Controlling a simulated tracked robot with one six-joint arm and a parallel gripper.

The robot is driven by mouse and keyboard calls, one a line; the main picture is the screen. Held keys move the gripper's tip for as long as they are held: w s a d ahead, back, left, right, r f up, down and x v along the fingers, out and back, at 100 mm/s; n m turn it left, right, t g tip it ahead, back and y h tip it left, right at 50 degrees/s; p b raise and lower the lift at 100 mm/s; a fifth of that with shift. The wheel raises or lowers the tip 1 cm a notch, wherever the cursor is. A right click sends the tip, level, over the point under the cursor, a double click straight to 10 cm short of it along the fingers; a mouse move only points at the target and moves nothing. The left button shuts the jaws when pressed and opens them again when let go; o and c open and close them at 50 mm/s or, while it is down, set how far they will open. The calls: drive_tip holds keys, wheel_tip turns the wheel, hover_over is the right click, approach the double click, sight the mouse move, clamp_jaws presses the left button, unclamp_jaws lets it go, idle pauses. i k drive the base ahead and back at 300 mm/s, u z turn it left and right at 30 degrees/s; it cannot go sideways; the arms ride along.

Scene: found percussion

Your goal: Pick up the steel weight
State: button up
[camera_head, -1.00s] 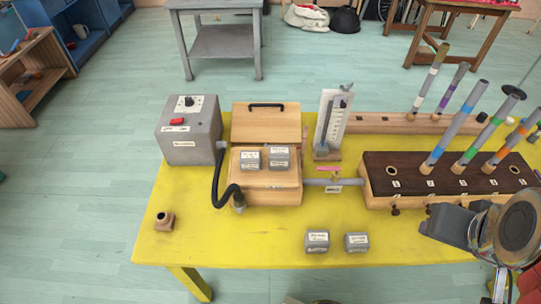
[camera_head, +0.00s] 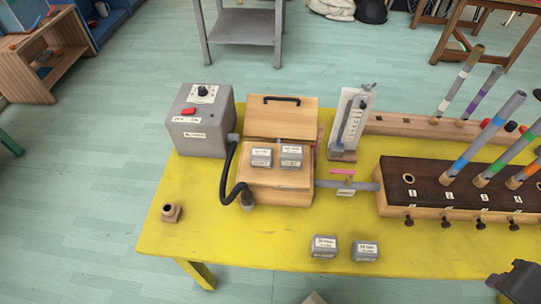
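Several small grey blocks with white labels look like metal weights; the label text is too small to read, so I cannot tell which is the steel weight. Two grey blocks stand on the yellow table's front part, a left one (camera_head: 324,247) and a right one (camera_head: 365,251), slightly apart. Two more, a left block (camera_head: 261,158) and a right block (camera_head: 291,157), sit side by side on the wooden box (camera_head: 275,188). A dark part of my arm or gripper (camera_head: 516,283) shows at the lower right corner, right of and apart from the blocks. Its fingers cannot be made out.
The yellow table (camera_head: 230,240) has free room at front. A grey control box (camera_head: 203,122) with a black hose (camera_head: 228,178) stands at left, near a small brown fitting (camera_head: 171,212). A gauge stand (camera_head: 349,125) and a rack (camera_head: 450,188) with upright coloured tubes stand right.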

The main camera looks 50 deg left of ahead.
sight(259, 157)
drive_tip(key=z, duration=0.05)
drive_tip(key=k, duration=1.4)
drive_tip(key=u, duration=2.4)
drive_tip(key=i, duration=0.7)
drive_tip(key=u, duration=0.05)
